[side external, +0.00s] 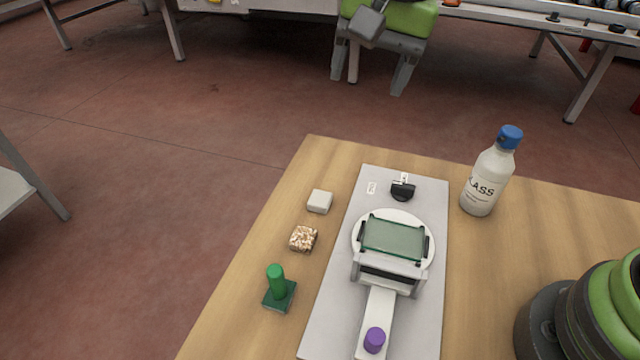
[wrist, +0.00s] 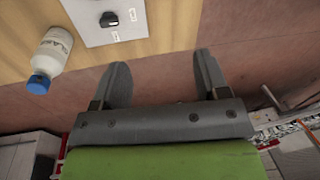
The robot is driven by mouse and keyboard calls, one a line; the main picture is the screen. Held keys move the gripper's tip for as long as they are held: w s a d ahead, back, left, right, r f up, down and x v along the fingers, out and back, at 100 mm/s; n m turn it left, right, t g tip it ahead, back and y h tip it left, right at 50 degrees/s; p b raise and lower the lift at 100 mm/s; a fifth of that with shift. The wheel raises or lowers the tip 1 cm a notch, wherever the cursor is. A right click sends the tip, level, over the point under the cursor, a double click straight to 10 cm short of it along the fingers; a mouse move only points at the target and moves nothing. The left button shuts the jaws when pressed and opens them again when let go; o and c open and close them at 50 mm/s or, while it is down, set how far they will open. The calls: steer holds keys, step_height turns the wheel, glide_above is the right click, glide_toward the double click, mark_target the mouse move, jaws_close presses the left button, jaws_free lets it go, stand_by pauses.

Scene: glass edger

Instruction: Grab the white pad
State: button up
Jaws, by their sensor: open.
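The white pad (side external: 319,201) is a small block lying on the wooden table, left of the grey base plate in the side view. It is out of the wrist view. My gripper (side external: 372,75) shows at the top of the side view, beyond the table's far edge and well apart from the pad. In the wrist view its two grey fingers (wrist: 162,65) are spread wide with nothing between them; the reddish floor and the table edge show past them.
A speckled block (side external: 303,239) and a green-handled tool (side external: 279,291) stand near the pad. The glass edger (side external: 392,285) with a green glass piece (side external: 393,238) sits on the grey plate (side external: 335,275). A blue-capped bottle (side external: 484,182) stands right; it also shows in the wrist view (wrist: 51,54).

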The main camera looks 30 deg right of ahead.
steer(key=w+a+f+m+g+h, duration=0.15)
steer(key=a+f, duration=0.35)
steer(key=f, duration=0.5)
glide_above(318, 201)
steer(key=f, duration=0.7)
steer(key=shift+s+d+f, duration=0.1)
steer(key=shift+s, duration=0.1)
steer(key=f, duration=0.5)
steer(key=shift+w+f, duration=0.2)
steer(key=shift+f, duration=0.1)
steer(key=shift+c, duration=0.5)
steer(key=c, duration=0.9)
